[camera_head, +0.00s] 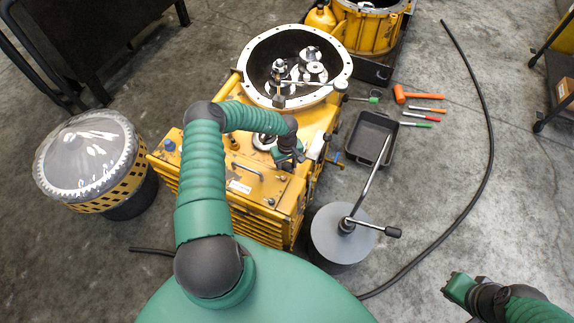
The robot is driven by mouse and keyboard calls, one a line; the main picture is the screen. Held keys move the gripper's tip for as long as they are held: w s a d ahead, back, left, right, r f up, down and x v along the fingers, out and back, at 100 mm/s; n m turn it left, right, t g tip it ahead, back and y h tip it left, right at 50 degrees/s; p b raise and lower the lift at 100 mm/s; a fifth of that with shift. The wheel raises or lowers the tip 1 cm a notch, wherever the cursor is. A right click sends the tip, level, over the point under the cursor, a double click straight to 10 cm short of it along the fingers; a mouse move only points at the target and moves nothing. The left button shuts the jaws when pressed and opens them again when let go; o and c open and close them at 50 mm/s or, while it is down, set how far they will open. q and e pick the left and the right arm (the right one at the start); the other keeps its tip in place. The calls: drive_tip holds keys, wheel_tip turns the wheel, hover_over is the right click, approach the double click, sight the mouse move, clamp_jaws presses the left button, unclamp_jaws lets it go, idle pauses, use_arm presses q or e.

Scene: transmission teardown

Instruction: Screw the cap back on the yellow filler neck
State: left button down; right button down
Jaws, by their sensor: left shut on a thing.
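The yellow transmission housing (240,185) stands in the middle, with its round open bell (340,88) towards the back. My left arm reaches over it, and my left gripper (291,158) points down at its right side. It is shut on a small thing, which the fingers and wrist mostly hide. I cannot make out the cap or the yellow filler neck there; the gripper and arm cover part of that area. My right gripper (456,289) is at the lower right, away from the housing, over the floor. Its jaw opening does not show clearly.
Right of the housing are a black tray (366,139), an orange mallet (418,96) and several hand tools. A grey drum (338,236) with a long-handled bar stands in front. A covered yellow drum (88,160) is at left. A black hose (487,160) curves over clear floor.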

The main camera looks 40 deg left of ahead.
use_arm(q)
drive_tip(key=m, duration=0.3)
drive_tip(key=shift+w+a+m, duration=0.1)
drive_tip(key=shift+a+m, duration=0.05)
drive_tip(key=shift+m, duration=0.15)
drive_tip(key=m, duration=0.3)
drive_tip(key=shift+m, duration=0.3)
drive_tip(key=c, duration=0.9)
unclamp_jaws()
drive_tip(key=shift+o, duration=1.4)
wheel_tip(320, 180, up, 6)
drive_tip(key=p, duration=0.5)
drive_tip(key=shift+r+p, duration=0.1)
drive_tip(key=shift+p, duration=0.2)
